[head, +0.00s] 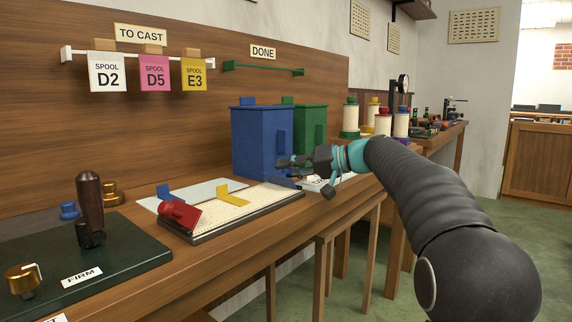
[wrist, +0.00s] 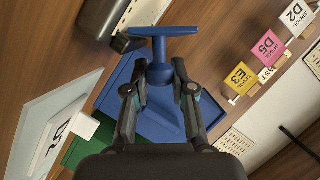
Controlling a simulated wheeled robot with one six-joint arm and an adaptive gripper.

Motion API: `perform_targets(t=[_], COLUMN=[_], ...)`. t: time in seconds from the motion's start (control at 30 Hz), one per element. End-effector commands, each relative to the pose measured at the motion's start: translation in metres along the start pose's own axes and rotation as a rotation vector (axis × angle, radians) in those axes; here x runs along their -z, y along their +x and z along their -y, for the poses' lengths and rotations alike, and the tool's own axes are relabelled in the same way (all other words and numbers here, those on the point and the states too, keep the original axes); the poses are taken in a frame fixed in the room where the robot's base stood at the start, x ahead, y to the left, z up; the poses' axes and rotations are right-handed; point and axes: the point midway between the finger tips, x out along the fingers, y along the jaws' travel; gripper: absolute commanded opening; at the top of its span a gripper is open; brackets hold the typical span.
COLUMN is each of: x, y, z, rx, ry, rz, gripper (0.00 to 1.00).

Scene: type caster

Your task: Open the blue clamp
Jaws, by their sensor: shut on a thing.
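In the wrist view, a blue T-shaped handle (wrist: 160,57) with a crossbar and a rounded hub sits between the fingertips of my gripper (wrist: 159,90). My gripper is shut on the hub. I take this handle for part of the blue clamp, but how it is fixed is hidden. In the head view, my gripper (head: 287,162) reaches left in front of the tall blue box (head: 258,135). There the handle cannot be told apart from the blue behind it. The blue box also shows in the wrist view (wrist: 158,124), behind the fingers.
A green box (head: 312,135) stands behind the blue one. A cream board (head: 235,212) with a red piece (head: 178,213) and a yellow piece (head: 232,193) lies left of my gripper. A dark green plate (head: 130,258) with an upright handle is nearer. Spools (head: 383,122) stand behind my arm.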

Motion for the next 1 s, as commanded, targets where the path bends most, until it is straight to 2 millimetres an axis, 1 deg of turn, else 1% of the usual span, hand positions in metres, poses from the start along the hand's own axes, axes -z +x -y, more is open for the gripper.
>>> perform_targets(t=[0.3, 0.7, 0.73, 0.77, 0.8, 0.83, 1.0], x=[0.0019, 0.0020, 0.0020, 0.0019, 0.0018, 0.0017, 0.0013], y=[-0.0009, -0.0012, -0.0012, -0.0012, -0.0011, -0.0010, -0.0003], z=[-0.0023, -0.0035, -0.0036, -0.0036, -0.0036, -0.0035, -0.0028], rx=[0.026, 0.027, 0.027, 0.027, 0.027, 0.027, 0.028], ry=[0.063, 0.068, 0.068, 0.068, 0.067, 0.067, 0.066], rz=[-0.003, -0.004, -0.004, -0.004, -0.003, -0.003, -0.001], gripper=[0.00, 0.00, 0.32, 0.39, 0.49, 0.51, 0.51])
